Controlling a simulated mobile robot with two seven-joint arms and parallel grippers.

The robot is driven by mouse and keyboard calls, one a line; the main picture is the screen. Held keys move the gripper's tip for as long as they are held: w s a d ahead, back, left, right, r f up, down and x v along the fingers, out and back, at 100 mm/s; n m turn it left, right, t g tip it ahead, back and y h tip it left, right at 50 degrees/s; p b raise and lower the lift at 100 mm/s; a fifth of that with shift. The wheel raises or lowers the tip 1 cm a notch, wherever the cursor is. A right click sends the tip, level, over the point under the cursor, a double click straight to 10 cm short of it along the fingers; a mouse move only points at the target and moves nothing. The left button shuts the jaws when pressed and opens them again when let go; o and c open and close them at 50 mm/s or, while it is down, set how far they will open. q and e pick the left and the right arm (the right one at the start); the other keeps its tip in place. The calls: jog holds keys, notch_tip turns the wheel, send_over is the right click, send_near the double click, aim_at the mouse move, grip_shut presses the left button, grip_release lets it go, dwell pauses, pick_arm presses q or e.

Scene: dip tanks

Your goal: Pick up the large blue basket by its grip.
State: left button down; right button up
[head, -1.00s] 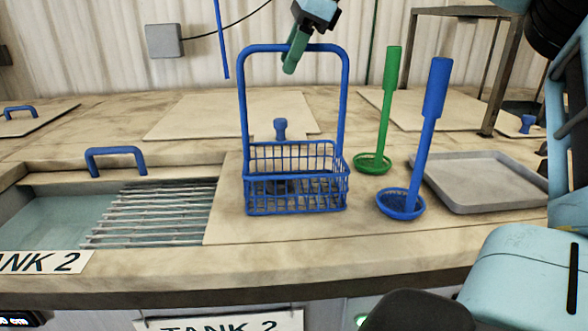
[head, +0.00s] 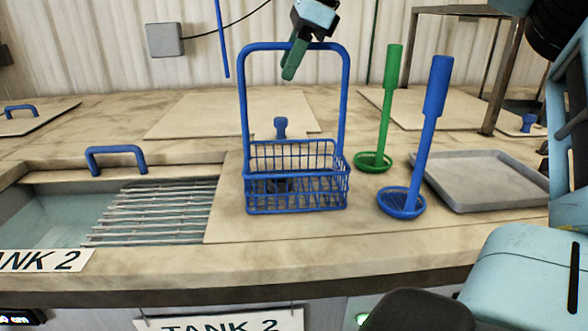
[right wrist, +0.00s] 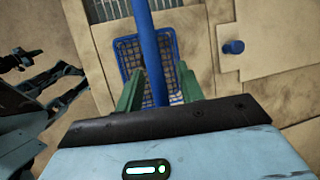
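The large blue basket (head: 296,193) stands upright on the counter beside the tank, its tall blue grip arching above it. My right gripper (head: 289,72) is at the top bar of the grip, with a green finger in front of the bar. In the right wrist view my right gripper (right wrist: 159,82) is open, one green finger on each side of the blue grip bar (right wrist: 146,50). A gap shows at the right finger; the left finger is close to the bar, and contact is unclear. The basket's mesh (right wrist: 130,52) lies below.
A blue ladle-like strainer (head: 402,203) and a green one (head: 373,162) stand right of the basket, near a grey tray (head: 485,181). An open tank with a slatted rack (head: 155,212) is to the left. A lid with a blue knob (head: 280,128) lies behind.

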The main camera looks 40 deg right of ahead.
grip_shut()
dwell(1.4)
